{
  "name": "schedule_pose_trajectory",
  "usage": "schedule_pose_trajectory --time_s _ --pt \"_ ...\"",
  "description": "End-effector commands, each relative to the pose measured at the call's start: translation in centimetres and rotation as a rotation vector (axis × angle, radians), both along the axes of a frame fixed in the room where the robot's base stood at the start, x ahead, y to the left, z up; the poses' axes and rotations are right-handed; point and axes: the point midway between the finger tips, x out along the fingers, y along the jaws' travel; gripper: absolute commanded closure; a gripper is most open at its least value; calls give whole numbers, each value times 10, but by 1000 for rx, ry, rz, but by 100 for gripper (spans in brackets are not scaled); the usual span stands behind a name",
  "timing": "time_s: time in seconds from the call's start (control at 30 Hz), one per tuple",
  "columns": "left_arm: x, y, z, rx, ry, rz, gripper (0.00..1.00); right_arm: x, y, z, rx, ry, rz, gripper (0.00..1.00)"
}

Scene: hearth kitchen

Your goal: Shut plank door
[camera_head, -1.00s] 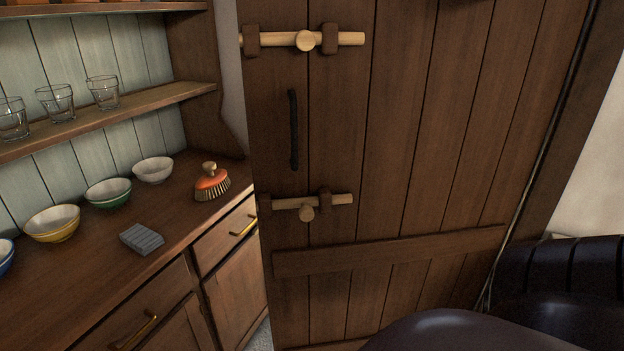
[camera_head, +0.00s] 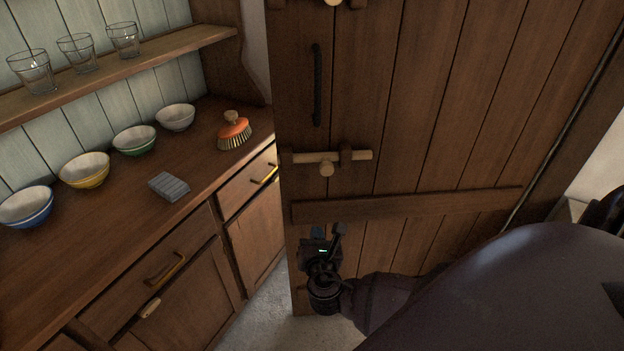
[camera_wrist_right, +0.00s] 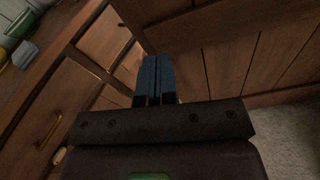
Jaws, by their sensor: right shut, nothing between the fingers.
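The brown plank door (camera_head: 430,120) stands ajar in the head view, its free edge near the dresser and its hinge side at the right. It has a black pull handle (camera_head: 317,85) and a wooden sliding bolt (camera_head: 330,157) below it. My right gripper (camera_head: 318,236) is low in front of the door, near its free edge, under the cross batten (camera_head: 410,204). In the right wrist view its fingers (camera_wrist_right: 156,78) are shut together and empty, pointing at the door's lower part; contact cannot be told. My left gripper is not in view.
A dresser (camera_head: 90,260) stands left of the door, with brass drawer handles (camera_head: 166,269) sticking out. Its top holds several bowls (camera_head: 135,140), an orange brush (camera_head: 234,130) and a grey block (camera_head: 169,186). Glasses stand on the shelf (camera_head: 150,66). Bare floor (camera_head: 262,318) shows between dresser and door.

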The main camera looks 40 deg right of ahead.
Motion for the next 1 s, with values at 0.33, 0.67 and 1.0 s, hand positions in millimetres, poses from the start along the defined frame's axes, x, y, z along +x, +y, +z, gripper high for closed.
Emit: schedule_pose_trajectory --time_s 0.33,0.67,1.0 --pt "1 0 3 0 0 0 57 22 -13 31 -268 -8 -5 100" --pt "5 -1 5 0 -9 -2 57 67 -43 31 -264 -8 -5 100" --pt "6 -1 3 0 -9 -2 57 113 -73 31 -260 -8 -5 100"
